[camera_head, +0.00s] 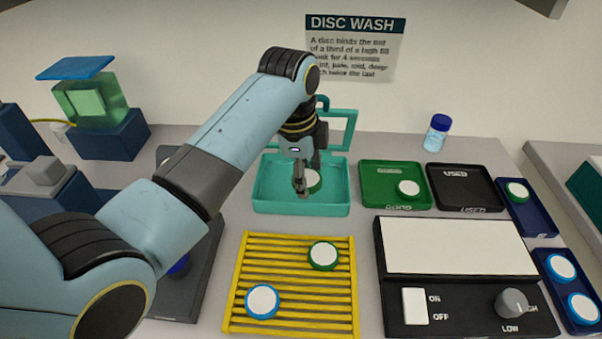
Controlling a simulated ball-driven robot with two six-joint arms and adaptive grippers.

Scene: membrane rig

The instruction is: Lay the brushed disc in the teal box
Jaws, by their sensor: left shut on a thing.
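The teal box (262,190) stands open behind the yellow rack, with its lid frame (340,133) raised at the back. My left gripper (302,190) reaches down into it and is shut on a white disc with a green rim (315,181). The gripper's fingers hide part of this disc. The disc is within the box's outline, near its middle; I cannot tell whether it touches the floor. No brushing marks can be made out on any disc. My right gripper is not in view.
A yellow slatted rack (290,285) in front holds a green-rimmed disc (324,255) and a blue-rimmed disc (262,301). A green tray (380,174) with one disc, a black "USED" tray (465,185) and a light panel (455,247) stand right. A blue-capped jar (437,133) stands behind.

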